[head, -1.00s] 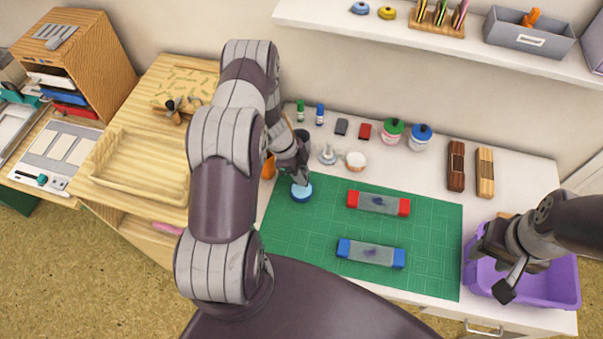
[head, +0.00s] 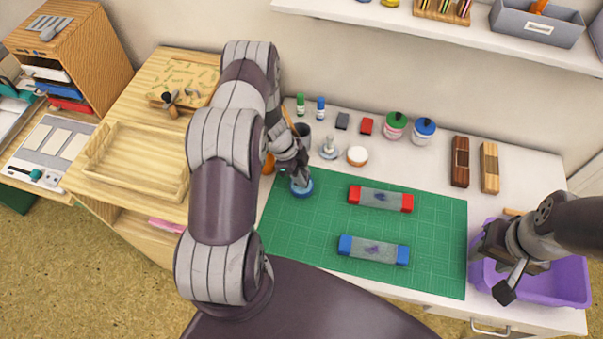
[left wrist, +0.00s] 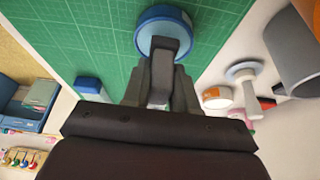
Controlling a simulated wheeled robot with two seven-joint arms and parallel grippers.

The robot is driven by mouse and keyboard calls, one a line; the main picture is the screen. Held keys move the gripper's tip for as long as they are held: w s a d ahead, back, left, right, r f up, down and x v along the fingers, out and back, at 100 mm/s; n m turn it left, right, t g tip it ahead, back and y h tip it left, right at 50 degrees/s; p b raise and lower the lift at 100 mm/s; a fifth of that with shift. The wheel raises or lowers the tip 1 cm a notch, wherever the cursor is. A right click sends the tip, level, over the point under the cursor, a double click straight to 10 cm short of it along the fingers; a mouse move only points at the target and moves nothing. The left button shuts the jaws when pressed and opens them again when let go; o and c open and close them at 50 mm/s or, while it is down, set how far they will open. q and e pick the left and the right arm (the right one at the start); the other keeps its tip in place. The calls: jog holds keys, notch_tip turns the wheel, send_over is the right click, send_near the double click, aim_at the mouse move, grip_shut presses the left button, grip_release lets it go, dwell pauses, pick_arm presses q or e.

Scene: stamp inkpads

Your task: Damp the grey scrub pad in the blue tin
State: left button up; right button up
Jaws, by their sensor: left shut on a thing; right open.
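The round blue tin (head: 301,193) sits at the left of the green cutting mat, and its blue rim also shows in the left wrist view (left wrist: 143,40). My left gripper (head: 298,178) points down at the tin and is shut on a dark grey piece (left wrist: 160,78), which seems to be the grey scrub pad. The piece overlaps the tin's near side in the left wrist view; I cannot tell whether it touches the inside. My right gripper (head: 507,279) is open and empty above the purple bin.
On the green mat (head: 440,270) lie a red-ended grey bar (head: 380,198) and a blue-ended one (head: 373,250), both with purple stains. A dark cup (head: 302,131), a white-handled stamp (head: 329,148), a small jar (head: 357,155) and the purple bin (head: 560,283) stand around.

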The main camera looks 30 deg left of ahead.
aim_at(307, 173)
pick_arm(q)
jog(key=shift+f+b, duration=0.3)
jog(key=shift+f, duration=0.2)
dwell(0.3)
jog(key=shift+s+f, duration=0.1)
dwell(1.1)
notch_tip(307, 173, up, 7)
jog(key=p, duration=0.7)
dwell(0.5)
